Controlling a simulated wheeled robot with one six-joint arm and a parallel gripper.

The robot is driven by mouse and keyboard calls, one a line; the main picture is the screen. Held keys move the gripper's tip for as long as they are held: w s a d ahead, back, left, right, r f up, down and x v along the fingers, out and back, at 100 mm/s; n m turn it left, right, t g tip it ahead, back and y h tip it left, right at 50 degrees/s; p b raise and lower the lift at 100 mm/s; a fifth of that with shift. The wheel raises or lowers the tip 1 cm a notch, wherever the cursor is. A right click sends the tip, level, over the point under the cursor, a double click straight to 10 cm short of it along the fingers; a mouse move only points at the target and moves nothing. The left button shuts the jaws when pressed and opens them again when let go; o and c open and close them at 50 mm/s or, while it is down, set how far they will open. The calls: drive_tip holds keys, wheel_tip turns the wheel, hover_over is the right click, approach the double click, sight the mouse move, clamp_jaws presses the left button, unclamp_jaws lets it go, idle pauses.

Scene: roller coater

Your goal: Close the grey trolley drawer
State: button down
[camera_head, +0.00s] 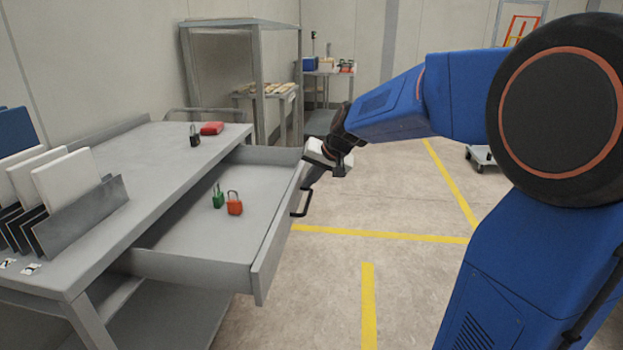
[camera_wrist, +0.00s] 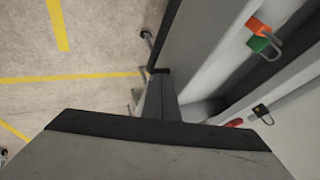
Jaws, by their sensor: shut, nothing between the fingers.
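The grey trolley drawer (camera_head: 268,262) stands pulled out from under the grey trolley top (camera_head: 150,165). Its black bar handle (camera_head: 303,203) is on the outer front face. A green padlock (camera_head: 218,197) and an orange padlock (camera_head: 235,204) lie inside. My gripper (camera_head: 309,181) is shut and empty, at the outer side of the drawer front, near the handle's far end. I cannot tell whether it touches the front. In the wrist view my shut fingers (camera_wrist: 159,98) lie beside the drawer front (camera_wrist: 190,45), with the handle (camera_wrist: 153,50) just beyond.
A black padlock (camera_head: 195,136) and a red item (camera_head: 212,128) lie on the trolley top, and a rack of panels (camera_head: 65,190) stands at its left. Grey shelving (camera_head: 258,85) stands behind. The floor (camera_head: 400,200) right of the drawer is open, with yellow lines.

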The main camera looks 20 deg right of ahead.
drive_tip(key=shift+a, duration=0.1)
drive_tip(key=w+a, duration=0.4)
drive_tip(key=a, duration=0.3)
drive_tip(key=w+a, duration=0.4)
drive_tip(key=a, duration=0.4)
drive_tip(key=w+a, duration=0.5)
drive_tip(key=a, duration=0.2)
drive_tip(key=shift+w+a, duration=0.1)
drive_tip(key=shift+a, duration=0.3)
drive_tip(key=shift+w+a+r, duration=0.1)
drive_tip(key=shift+w+a, duration=0.15)
drive_tip(key=shift+a, duration=0.1)
drive_tip(key=shift+r, duration=0.1)
